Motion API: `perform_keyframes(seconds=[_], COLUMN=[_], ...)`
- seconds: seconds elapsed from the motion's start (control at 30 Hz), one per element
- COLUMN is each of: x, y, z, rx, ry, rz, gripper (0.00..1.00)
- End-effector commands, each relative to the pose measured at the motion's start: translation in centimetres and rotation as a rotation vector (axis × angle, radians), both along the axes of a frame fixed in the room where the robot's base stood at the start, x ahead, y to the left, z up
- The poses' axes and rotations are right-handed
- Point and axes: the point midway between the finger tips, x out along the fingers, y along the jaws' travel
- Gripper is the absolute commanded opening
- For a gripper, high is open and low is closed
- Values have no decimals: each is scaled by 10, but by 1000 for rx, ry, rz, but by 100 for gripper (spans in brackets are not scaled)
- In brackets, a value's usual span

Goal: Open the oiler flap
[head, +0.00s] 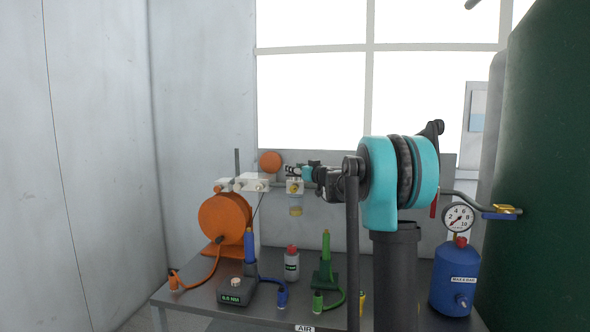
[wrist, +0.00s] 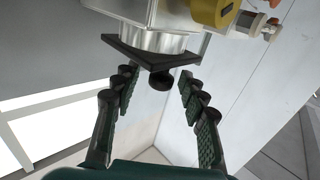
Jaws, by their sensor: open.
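The oiler flap (wrist: 140,50) is a dark square plate in the wrist view, lying across the end of a short metal cylinder on a pale housing. A round dark knob (wrist: 161,80) stands out from the flap. My gripper (wrist: 159,90) is open, with one finger on each side of the knob and gaps on both sides. The flap itself is too small to tell there.
An orange hose reel (head: 225,219) and another pale block (head: 252,182) are left of the oiler. The table (head: 200,296) below holds several tools and bottles. A blue tank (head: 455,280) with a gauge stands at the right. A yellow part (wrist: 216,12) is beside the housing.

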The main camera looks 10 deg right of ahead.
Motion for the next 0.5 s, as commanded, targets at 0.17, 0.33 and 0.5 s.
perform_keyframes(seconds=[0.17, 0.33, 0.5], x=[0, 0, 0], y=[0, 0, 0], z=[0, 0, 0], rx=[0, 0, 0], ry=[0, 0, 0], rz=[0, 0, 0], gripper=[34, 13, 0])
